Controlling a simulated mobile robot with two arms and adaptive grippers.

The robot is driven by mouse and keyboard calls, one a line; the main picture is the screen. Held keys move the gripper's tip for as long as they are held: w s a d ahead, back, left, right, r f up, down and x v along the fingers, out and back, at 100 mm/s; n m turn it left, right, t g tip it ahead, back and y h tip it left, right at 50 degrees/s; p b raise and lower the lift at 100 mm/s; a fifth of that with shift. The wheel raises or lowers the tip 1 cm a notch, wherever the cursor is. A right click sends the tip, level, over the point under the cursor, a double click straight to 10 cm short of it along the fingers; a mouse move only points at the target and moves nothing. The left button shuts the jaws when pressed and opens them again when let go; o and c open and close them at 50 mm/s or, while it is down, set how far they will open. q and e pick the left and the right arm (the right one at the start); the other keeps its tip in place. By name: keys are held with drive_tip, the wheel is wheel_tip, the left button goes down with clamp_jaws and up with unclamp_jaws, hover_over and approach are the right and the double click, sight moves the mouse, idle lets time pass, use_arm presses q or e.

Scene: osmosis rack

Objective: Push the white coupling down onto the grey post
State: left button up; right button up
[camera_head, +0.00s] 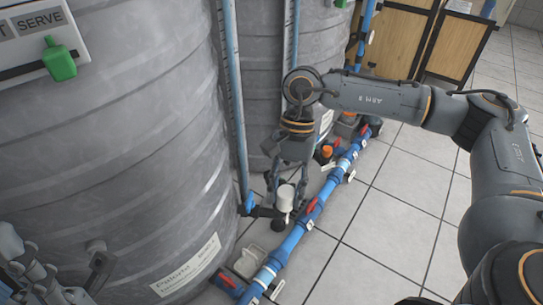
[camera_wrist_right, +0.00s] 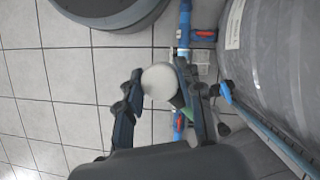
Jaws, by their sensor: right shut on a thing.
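The white coupling (camera_head: 285,198) is upright between the fingers of my right gripper (camera_head: 287,187), which is shut on it. In the right wrist view the coupling (camera_wrist_right: 160,81) shows as a pale round top between the two fingers (camera_wrist_right: 160,92). Directly below it in the head view is a dark grey stub (camera_head: 279,224), seemingly the post. The coupling hides its top, so I cannot tell whether they touch or how far the coupling is on. My left gripper (camera_head: 40,276) is partly in view at the lower left, away from the coupling.
Large grey ribbed tanks (camera_head: 120,130) stand left and behind. A blue pipe (camera_head: 292,240) with red-handled valves runs along the floor just right of the coupling. A thin vertical blue pipe (camera_head: 236,100) stands behind it. The tiled floor (camera_head: 400,215) to the right is clear.

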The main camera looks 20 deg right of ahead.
sight(286, 198)
drive_tip(key=r+n+h, duration=0.1)
drive_tip(key=r+n, duration=0.1)
drive_tip(key=s+r+n+h, duration=0.1)
drive_tip(key=r+n, duration=0.2)
drive_tip(key=a+r+n+g+h, duration=0.1)
drive_tip(key=r+n, duration=0.1)
drive_tip(key=n, duration=0.1)
drive_tip(key=shift+s+r, duration=0.2)
drive_tip(key=shift+s, duration=0.1)
drive_tip(key=shift+d, duration=0.1)
